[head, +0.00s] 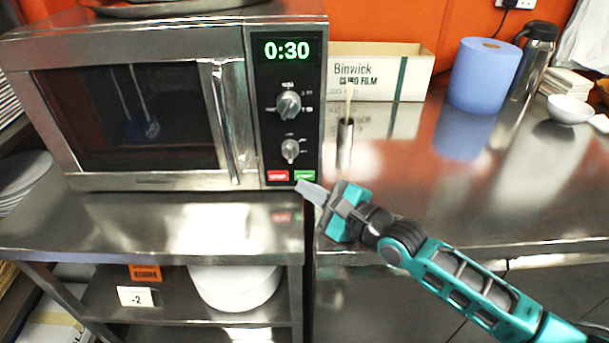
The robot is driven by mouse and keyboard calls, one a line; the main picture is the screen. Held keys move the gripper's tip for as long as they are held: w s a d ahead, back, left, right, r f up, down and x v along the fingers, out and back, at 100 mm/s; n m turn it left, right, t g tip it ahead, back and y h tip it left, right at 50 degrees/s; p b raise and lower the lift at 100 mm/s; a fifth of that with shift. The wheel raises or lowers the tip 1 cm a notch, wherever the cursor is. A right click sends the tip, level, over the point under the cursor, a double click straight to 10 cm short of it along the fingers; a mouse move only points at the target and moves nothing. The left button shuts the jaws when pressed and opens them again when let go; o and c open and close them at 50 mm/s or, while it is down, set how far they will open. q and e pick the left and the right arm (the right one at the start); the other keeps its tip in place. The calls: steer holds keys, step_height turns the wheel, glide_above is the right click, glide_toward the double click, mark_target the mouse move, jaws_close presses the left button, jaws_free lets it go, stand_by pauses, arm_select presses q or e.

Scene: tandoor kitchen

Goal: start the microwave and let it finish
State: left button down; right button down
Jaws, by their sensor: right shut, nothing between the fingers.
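The steel microwave (150,182) stands on a steel shelf unit with its door (130,115) shut. Its green display (287,50) reads 0:30. Two knobs sit below the display, the upper one (289,104) larger than the lower one (290,150). At the panel's bottom are a red button (278,176) and a green button (304,175). My right gripper (304,187) is shut and empty, its fingertips at the lower edge of the green button. I cannot tell whether they touch it. My left gripper is not in view.
A steel counter (420,180) lies to the right, mostly clear near the front. On it stand a cling film box (410,78), a blue paper roll (484,75), a dark flask (531,60), a white bowl (570,109) and a small metal holder (345,143).

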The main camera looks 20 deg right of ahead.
steer(key=shift+w, duration=0.1)
stand_by(0.6)
steer(key=shift+w+d, duration=0.1)
steer(key=shift+w, duration=0.2)
